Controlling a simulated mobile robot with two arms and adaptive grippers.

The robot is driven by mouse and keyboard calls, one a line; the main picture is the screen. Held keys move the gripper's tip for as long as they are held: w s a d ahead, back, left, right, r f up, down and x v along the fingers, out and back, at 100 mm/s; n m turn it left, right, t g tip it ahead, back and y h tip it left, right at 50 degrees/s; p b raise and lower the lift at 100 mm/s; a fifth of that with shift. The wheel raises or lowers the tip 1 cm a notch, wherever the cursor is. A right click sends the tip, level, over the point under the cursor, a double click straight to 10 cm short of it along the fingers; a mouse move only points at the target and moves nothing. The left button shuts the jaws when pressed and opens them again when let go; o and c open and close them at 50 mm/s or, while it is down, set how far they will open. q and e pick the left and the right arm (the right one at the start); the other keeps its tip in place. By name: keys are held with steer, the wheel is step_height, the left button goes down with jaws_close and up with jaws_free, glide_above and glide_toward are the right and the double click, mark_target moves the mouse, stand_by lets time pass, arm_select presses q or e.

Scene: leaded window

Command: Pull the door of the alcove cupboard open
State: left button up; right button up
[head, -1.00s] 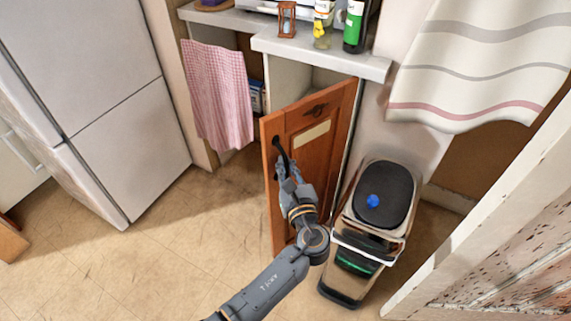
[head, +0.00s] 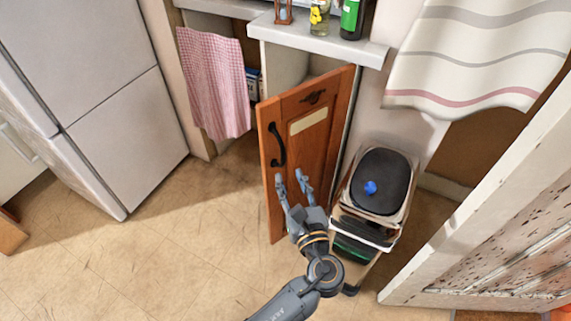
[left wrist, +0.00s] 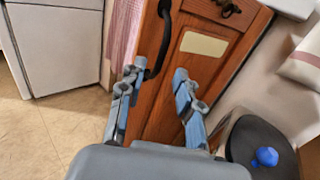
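In the left wrist view the fingers (left wrist: 156,80) are spread, the left one near the handle's lower end. My right gripper is not in view.
A pink checked cloth (head: 213,83) hangs left of the alcove. A white fridge (head: 118,134) stands at left. The floor (head: 190,250) in front is clear.

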arm_select(q)
steer(key=shift+v, duration=1.4)
